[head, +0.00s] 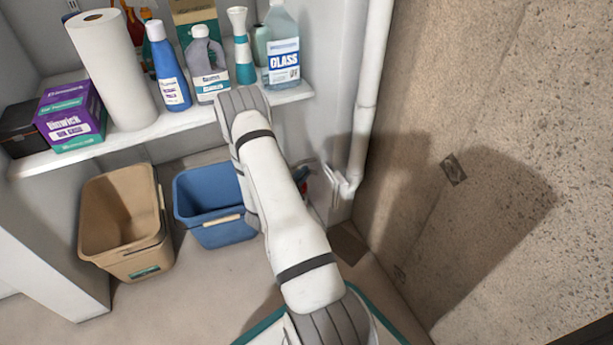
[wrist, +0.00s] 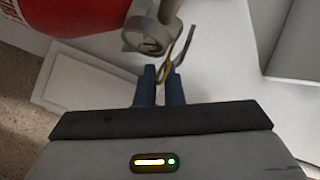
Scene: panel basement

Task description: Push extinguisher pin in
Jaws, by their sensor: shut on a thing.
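In the wrist view the red fire extinguisher (wrist: 75,15) fills the upper left, with a round pressure gauge (wrist: 146,36) at its grey valve. A thin yellowish pin with a loop (wrist: 181,53) hangs just right of the gauge. My gripper (wrist: 161,75) has its two blue-grey fingers close together at the lower end of the loop, shut on it. How deep the pin sits in the valve cannot be made out. In the head view my arm hides the gripper and most of the extinguisher.
A white shelf (head: 185,118) with bottles, a paper towel roll (head: 108,70) and a purple box (head: 70,115) stands at the back. A tan bin (head: 122,220) and a blue bin (head: 215,205) stand below. A white pipe (head: 368,95) and rough wall are on the right.

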